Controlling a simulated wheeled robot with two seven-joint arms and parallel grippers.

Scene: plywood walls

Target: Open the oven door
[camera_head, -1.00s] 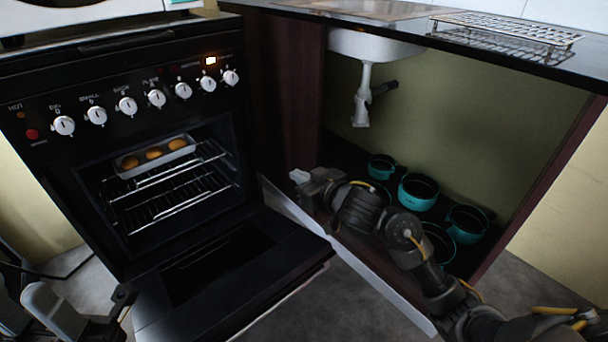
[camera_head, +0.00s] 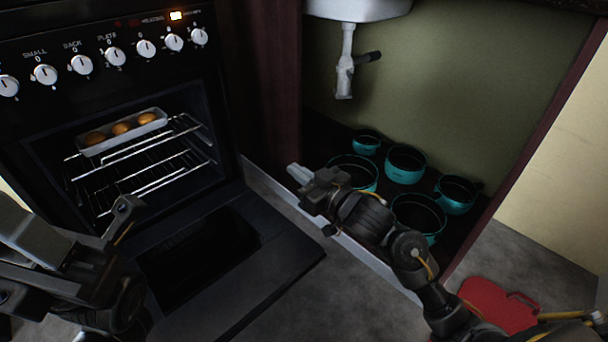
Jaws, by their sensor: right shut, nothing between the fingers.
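The black oven (camera_head: 115,70) stands at the left. Its door (camera_head: 285,265) is swung down and lies open, low in front of the cavity. Inside, a light tray with several brown round items (camera_head: 122,130) rests on a wire rack (camera_head: 150,175). My right gripper (camera_head: 296,175) is shut and empty, to the right of the open door and in front of the cabinet opening. My left arm and gripper (camera_head: 75,245) are at the lower left, over or in front of the door's left part and hiding it. The left fingers cannot be made out clearly.
An open cabinet right of the oven holds several teal pots (camera_head: 405,165) under a sink pipe (camera_head: 346,65). A white strip (camera_head: 380,265) runs along its base. A red object (camera_head: 495,305) lies on the floor at the lower right. Grey floor (camera_head: 320,300) shows between.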

